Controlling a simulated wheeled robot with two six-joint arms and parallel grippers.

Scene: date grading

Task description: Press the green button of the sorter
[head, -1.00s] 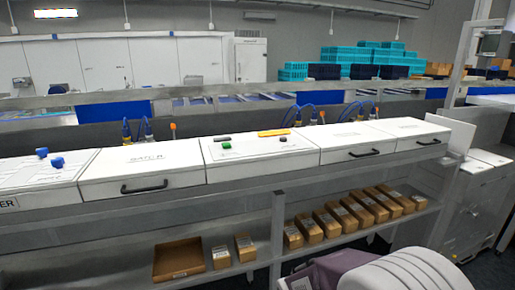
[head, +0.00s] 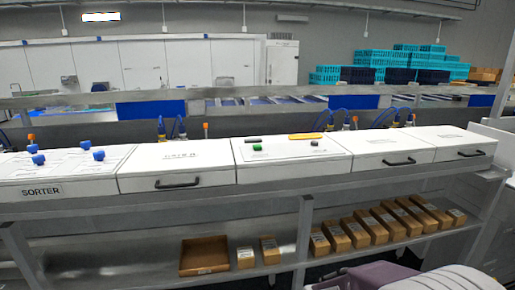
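A green button (head: 257,148) sits on the sloped top of a white panel box (head: 290,157) in the middle of the counter. A black knob (head: 314,142) is to its right, and a dark bar and an orange bar (head: 305,136) lie behind it. The label SORTER (head: 41,191) is on the front of a different white panel (head: 62,170) at the left, which carries several blue knobs (head: 38,159). No green button shows on that left panel. Neither of my grippers is in view.
White lidded boxes with black handles (head: 178,183) stand between and beside the panels. A shelf below (head: 330,250) holds several brown cartons and an open brown tray (head: 204,256). A purple crate (head: 375,277) is at the bottom right.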

